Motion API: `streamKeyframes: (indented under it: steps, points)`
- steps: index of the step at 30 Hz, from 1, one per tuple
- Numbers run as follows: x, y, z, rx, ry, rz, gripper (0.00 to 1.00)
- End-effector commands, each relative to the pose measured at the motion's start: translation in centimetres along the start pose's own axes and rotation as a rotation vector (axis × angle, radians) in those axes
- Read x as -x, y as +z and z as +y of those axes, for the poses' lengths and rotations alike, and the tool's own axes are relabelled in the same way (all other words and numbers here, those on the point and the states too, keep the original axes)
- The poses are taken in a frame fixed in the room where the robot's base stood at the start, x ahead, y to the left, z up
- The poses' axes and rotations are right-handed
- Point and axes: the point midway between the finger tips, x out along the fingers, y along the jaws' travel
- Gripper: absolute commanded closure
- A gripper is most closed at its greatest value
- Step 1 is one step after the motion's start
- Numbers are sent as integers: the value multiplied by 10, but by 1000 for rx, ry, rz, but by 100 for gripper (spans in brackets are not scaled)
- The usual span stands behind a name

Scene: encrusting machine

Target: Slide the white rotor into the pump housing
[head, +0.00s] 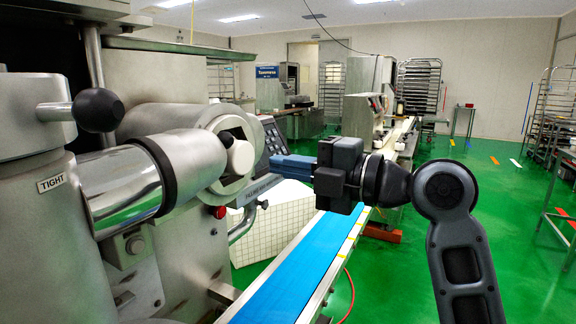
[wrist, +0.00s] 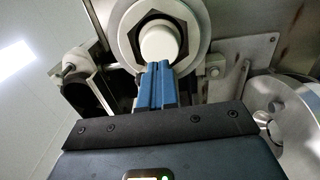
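The white rotor (head: 239,158) sits in the dark angular opening of the pump housing (head: 231,187), with its rounded end sticking out towards my gripper. In the wrist view the rotor (wrist: 160,43) shows as a white disc inside the housing's pale ring (wrist: 197,38). How deep it sits is hidden. My gripper (head: 273,163) is to the right of the rotor in the head view, its blue fingers pointing at the rotor's end with a small gap between. In the wrist view the fingers (wrist: 157,68) lie side by side, shut with nothing held, their tips overlapping the rotor's lower edge.
A blue conveyor belt (head: 306,262) runs below my gripper. A black ball-ended lever (head: 98,110) and a polished cylinder (head: 125,186) stand left of the housing. A keypad panel (head: 272,138) is just behind it. Green floor to the right is open.

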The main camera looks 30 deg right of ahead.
Motion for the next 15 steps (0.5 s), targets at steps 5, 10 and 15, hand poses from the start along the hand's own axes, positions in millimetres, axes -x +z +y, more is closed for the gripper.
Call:
streamKeyframes:
  steps: [5, 10, 15]
  points:
    - [0, 0, 0, 0, 0, 0, 100]
    - [-1, 0, 0, 0, 0, 0, 100]
    - [-9, 0, -1, 1, 0, 1, 100]
